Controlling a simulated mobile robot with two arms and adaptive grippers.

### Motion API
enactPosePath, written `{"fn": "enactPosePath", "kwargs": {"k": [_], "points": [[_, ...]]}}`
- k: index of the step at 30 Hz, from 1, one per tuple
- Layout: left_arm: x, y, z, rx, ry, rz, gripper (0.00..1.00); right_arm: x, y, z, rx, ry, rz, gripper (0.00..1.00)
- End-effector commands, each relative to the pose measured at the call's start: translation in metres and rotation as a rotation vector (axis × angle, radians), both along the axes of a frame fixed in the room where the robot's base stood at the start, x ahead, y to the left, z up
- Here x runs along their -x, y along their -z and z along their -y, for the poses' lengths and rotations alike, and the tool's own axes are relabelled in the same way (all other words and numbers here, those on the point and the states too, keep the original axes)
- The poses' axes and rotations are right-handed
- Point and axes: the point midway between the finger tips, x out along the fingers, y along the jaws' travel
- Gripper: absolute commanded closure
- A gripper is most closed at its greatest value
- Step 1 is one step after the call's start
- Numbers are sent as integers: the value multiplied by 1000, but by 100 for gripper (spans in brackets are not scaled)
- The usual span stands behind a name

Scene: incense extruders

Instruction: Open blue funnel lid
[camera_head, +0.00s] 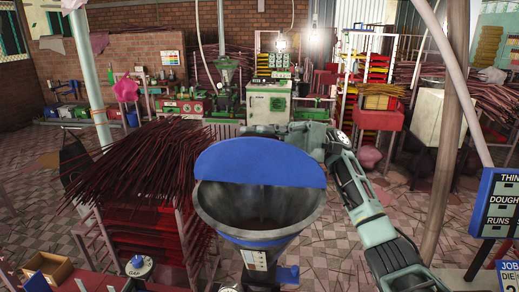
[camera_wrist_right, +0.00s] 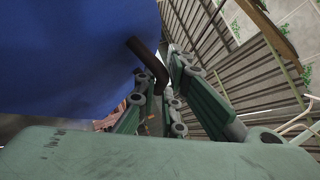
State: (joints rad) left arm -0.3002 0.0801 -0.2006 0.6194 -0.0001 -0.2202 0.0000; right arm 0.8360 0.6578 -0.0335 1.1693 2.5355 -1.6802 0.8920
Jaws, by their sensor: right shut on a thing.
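The blue funnel lid (camera_head: 260,165) is a half-disc over the far half of the grey funnel (camera_head: 222,205), its straight edge across the middle. The near half is open, showing the dark inside. I cannot tell how far the lid is tilted. My right gripper (camera_wrist_right: 156,95) is at the lid's far side, its arm reaching around the funnel's right; in the head view the lid hides part of it. In the right wrist view, its fingers are shut on a dark bent handle (camera_wrist_right: 148,60) that sticks out from the blue lid surface. My left gripper is out of view.
A rack piled with dark red incense sticks (camera_head: 145,165) stands close on the funnel's left. A round knob marked GAP (camera_head: 139,267) and a wooden box (camera_head: 48,268) are at lower left. A pole (camera_head: 448,130) and blue signs (camera_head: 497,203) stand at right.

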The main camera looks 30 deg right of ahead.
Motion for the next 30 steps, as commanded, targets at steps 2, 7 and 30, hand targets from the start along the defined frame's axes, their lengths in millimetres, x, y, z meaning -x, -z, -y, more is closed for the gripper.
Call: {"fn": "enactPosePath", "kwargs": {"k": [2, 7, 30], "points": [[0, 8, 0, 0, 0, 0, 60, -6, 3, 4, -8, -1, -10, 100], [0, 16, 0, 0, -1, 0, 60, -15, 4, 11, -4, -1, -8, 100], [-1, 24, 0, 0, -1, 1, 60, -24, 6, 18, 0, -1, -10, 100]]}}
